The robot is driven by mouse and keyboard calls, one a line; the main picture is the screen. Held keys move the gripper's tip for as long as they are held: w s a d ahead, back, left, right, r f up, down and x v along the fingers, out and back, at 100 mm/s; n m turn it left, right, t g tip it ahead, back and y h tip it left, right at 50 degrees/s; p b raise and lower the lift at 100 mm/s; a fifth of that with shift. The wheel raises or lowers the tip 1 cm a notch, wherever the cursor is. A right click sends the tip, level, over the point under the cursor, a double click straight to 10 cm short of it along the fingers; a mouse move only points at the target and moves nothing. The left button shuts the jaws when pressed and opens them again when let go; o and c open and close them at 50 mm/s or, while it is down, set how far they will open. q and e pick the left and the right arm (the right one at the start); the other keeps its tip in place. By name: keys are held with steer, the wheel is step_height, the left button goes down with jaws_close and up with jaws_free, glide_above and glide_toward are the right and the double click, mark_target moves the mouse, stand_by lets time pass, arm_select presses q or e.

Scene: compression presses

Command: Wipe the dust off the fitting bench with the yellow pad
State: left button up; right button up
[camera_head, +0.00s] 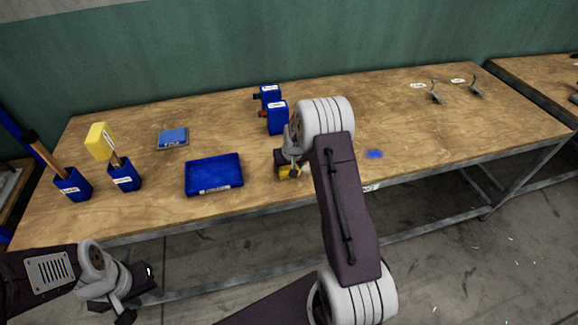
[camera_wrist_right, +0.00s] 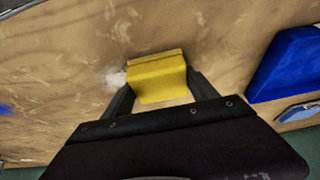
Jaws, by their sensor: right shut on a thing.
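The yellow pad (camera_wrist_right: 157,77) is between the fingers of my right gripper (camera_wrist_right: 158,98), which is shut on it. In the head view a sliver of the pad (camera_head: 289,172) shows under the right gripper (camera_head: 288,165), right of the blue tray. It is at or just above the wooden fitting bench (camera_head: 330,100); contact cannot be told. A pale dusty patch (camera_wrist_right: 114,79) lies on the bench beside the pad in the wrist view. My left gripper (camera_head: 140,292) hangs in front of the bench at lower left; its jaw opening is unclear.
The blue tray (camera_head: 214,188) stands left of the pad. Blue holders (camera_head: 72,185) (camera_head: 124,177) with handled tools, a blue block (camera_head: 173,137) and small blue presses (camera_head: 277,118) are on the bench. A blue patch (camera_head: 375,153) lies right of my right arm. The right-hand bench is largely clear.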

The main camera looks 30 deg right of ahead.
step_height(320, 180, up, 4)
steer(key=shift+a+f+p, duration=0.1)
steer(key=shift+f+p, duration=0.05)
steer(key=shift+p, duration=0.85)
steer(key=shift+r+p, duration=0.55)
steer(key=shift+r, duration=0.15)
step_height(320, 180, up, 2)
steer(key=shift+w+r+p, duration=0.1)
steer(key=shift+r+p, duration=0.05)
steer(key=shift+p, duration=0.75)
steer(key=shift+r, duration=0.4)
